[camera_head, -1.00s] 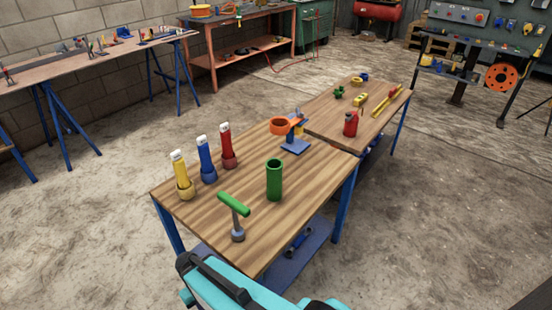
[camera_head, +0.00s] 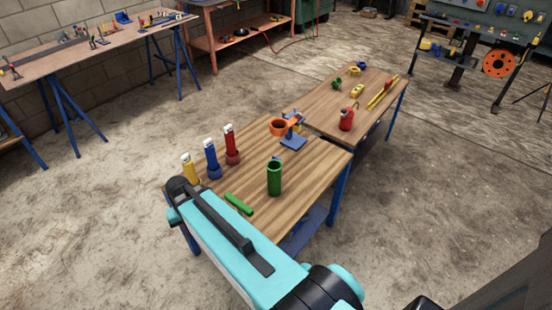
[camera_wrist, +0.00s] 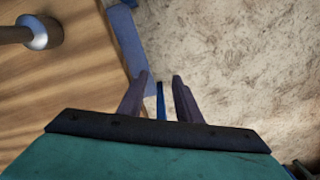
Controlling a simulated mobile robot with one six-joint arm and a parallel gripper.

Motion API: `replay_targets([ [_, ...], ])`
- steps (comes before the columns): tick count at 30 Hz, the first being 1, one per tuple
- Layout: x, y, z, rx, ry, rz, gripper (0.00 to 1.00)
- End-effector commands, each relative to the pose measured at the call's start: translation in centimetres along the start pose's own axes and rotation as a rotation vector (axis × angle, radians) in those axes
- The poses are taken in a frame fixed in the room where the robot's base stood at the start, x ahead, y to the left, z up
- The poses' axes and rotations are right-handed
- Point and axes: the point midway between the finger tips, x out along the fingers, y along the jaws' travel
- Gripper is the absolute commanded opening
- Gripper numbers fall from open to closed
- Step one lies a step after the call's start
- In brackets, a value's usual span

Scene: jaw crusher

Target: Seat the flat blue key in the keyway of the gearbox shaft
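My gripper (camera_wrist: 159,88) points down beside the edge of the wooden table in the wrist view, its two dark fingers apart. A narrow blue strip (camera_wrist: 160,102) shows between the fingers; I cannot tell if it is the key or part of the table's frame below. A small blue piece (camera_head: 276,158) lies behind the green cylinder in the head view, too small to identify. I cannot make out the gearbox shaft or its keyway in either view. My arm covers the near edge of the table in the head view.
Concrete floor (camera_head: 440,190) is free to the right.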

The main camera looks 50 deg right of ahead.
Motion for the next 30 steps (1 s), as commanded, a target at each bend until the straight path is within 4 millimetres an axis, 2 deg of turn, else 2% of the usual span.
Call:
replay_targets([
  [1, -2.1, 0.7, -1.2, 0.063, 0.013, -0.007, 0.31],
  [3, -3.2, 1.7, -2.3, 0.159, 0.022, -0.017, 0.31],
  [8, -5.0, 4.4, -4.4, 0.382, 0.033, -0.040, 0.31],
  [17, -8.0, 11.0, -8.1, 0.870, 0.041, -0.091, 0.31],
  [23, -10.4, 16.6, -10.1, 1.236, 0.040, -0.134, 0.31],
  [30, -13.8, 24.1, -11.8, 1.693, 0.030, -0.196, 0.31],
])
